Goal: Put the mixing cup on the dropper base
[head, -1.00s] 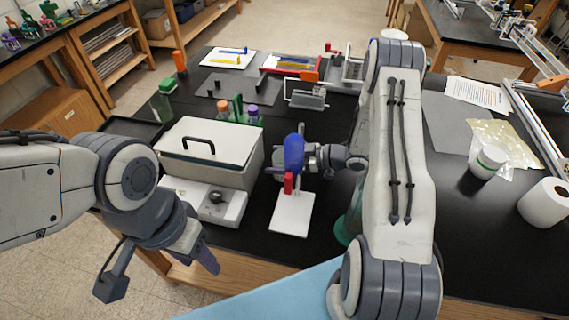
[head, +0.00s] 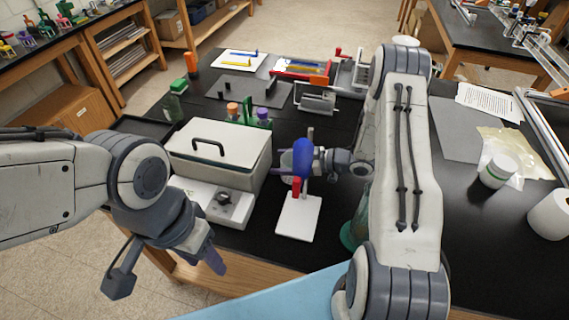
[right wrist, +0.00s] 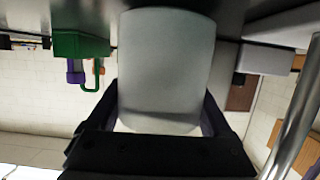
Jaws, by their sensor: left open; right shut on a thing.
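The dropper base is a white plate (head: 298,219) with an upright rod, a red part and a blue bulb (head: 302,158) above it. The mixing cup, pale and translucent, shows partly behind the blue bulb in the head view (head: 286,162). It fills the middle of the right wrist view (right wrist: 166,65). My right gripper (head: 327,162) is shut on the cup, with a dark finger on each side of it. The bulb and rod hide part of the grip in the head view. My left gripper (head: 212,258) is open and empty, low near the table's front edge.
A white box with a black handle (head: 222,148) stands left of the dropper base, with capped bottles (head: 247,114) behind it. A green-tinted glass vessel (head: 353,232) stands close to the right, partly hidden by my right arm. A white jar (head: 496,171) stands further right.

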